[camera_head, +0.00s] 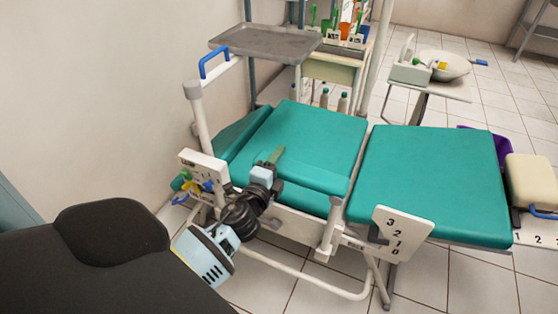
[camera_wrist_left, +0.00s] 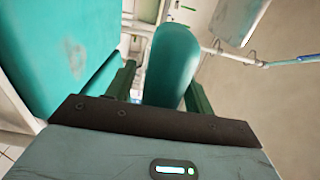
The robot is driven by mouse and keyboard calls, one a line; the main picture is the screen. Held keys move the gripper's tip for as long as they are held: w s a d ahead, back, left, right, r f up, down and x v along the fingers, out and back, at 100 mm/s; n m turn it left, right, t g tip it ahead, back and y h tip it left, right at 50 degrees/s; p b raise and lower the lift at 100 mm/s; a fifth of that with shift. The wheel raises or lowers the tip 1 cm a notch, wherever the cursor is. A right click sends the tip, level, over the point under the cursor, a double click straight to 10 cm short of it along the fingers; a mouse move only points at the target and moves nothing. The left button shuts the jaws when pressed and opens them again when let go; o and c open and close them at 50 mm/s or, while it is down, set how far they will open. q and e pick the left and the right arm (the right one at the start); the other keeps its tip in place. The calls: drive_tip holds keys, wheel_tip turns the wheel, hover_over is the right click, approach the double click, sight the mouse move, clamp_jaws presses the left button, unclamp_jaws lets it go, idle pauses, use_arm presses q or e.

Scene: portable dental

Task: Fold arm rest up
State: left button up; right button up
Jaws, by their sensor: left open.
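The teal dental chair has a broad cushion (camera_head: 316,135) in the middle of the head view. A narrow teal pad (camera_head: 238,132), apparently the arm rest, lies along that cushion's left side, partly hidden by it. My left gripper (camera_head: 276,155) is over the near left part of the chair, its fingers pointing away. In the left wrist view the gripper (camera_wrist_left: 160,85) is open, with a rounded teal pad (camera_wrist_left: 172,62), apparently the arm rest, showing between its fingers. I cannot tell whether the fingers touch it. My right gripper is not in view.
A grey tray (camera_head: 265,42) hangs over the far side, near a post with a blue handle (camera_head: 214,60). A second teal cushion (camera_head: 430,180) extends right. A white numbered plate (camera_head: 402,232) stands at the near side. The wall is close on the left.

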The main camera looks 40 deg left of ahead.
use_arm(q)
drive_tip(key=shift+w+a, duration=0.15)
drive_tip(key=shift+w, duration=0.3)
drive_tip(key=shift+c, duration=0.2)
clamp_jaws()
drive_tip(key=shift+r, duration=0.1)
